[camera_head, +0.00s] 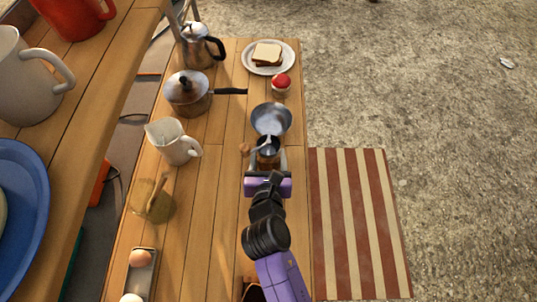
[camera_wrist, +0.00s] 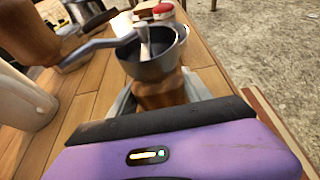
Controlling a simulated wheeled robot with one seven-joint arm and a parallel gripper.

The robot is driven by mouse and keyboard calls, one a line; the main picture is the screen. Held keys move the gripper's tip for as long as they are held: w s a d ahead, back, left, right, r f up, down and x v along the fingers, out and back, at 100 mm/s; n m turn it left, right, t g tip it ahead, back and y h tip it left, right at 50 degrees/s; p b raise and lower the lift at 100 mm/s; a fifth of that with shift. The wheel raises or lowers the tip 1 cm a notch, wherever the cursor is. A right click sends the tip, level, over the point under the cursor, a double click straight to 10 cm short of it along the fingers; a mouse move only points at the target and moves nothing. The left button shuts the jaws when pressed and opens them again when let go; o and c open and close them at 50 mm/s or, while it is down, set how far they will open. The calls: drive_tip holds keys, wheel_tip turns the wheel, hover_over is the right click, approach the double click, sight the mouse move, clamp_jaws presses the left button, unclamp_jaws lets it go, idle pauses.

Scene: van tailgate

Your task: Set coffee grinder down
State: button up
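The coffee grinder (camera_head: 268,147) has a dark metal hopper, a crank with a wooden knob and a wooden body. It is over the right part of the plank tailgate table (camera_head: 204,232), just in front of a grey metal bowl (camera_head: 270,117). My gripper (camera_head: 267,162) has its fingers on both sides of the grinder. In the wrist view the grinder (camera_wrist: 160,95) appears upright between the fingers, its crank reaching left. The fingers look shut on its wooden body. Its base is hidden, so I cannot tell whether it touches the table.
A white pitcher (camera_head: 174,143), a lidded saucepan (camera_head: 189,95) and a coffee pot (camera_head: 199,45) stand to the left. A sandwich plate (camera_head: 289,63) and a red-topped jar (camera_head: 281,84) are behind. An egg tray (camera_head: 143,274) is front left. The table's right edge is close.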

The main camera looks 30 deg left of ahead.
drive_tip(key=o, duration=0.3)
drive_tip(key=shift+r, duration=0.1)
drive_tip(key=v, duration=1.2)
drive_tip(key=shift+r, duration=0.1)
drive_tip(key=s+d+f+m, duration=0.1)
drive_tip(key=d+m, duration=0.1)
drive_tip(key=d, duration=0.1)
drive_tip(key=d+m, duration=0.3)
drive_tip(key=s+d+f+m, duration=0.1)
drive_tip(key=d+m, duration=0.2)
drive_tip(key=shift+s+d+f+h, duration=0.25)
drive_tip(key=shift+s+f+h, duration=0.05)
drive_tip(key=shift+s, duration=0.05)
drive_tip(key=s+d+r+m+t+h, duration=0.1)
drive_tip(key=s+d+r+m, duration=0.3)
drive_tip(key=d+m, duration=0.3)
drive_tip(key=s+d+r+m+h, duration=0.2)
drive_tip(key=s+d+r+m, duration=0.2)
drive_tip(key=m, duration=1.1)
drive_tip(key=s+d+r+m+t+h, duration=0.1)
drive_tip(key=s+d+r+m, duration=0.3)
drive_tip(key=s+d+m, duration=0.4)
drive_tip(key=shift+d+r+m+t+h, duration=0.15)
drive_tip(key=shift+d+m+h, duration=0.2)
drive_tip(key=shift+d+m, duration=0.45)
drive_tip(key=shift+d+r+m+t+h, duration=0.15)
drive_tip(key=shift+d+m+h, duration=0.2)
drive_tip(key=shift+d+m, duration=0.45)
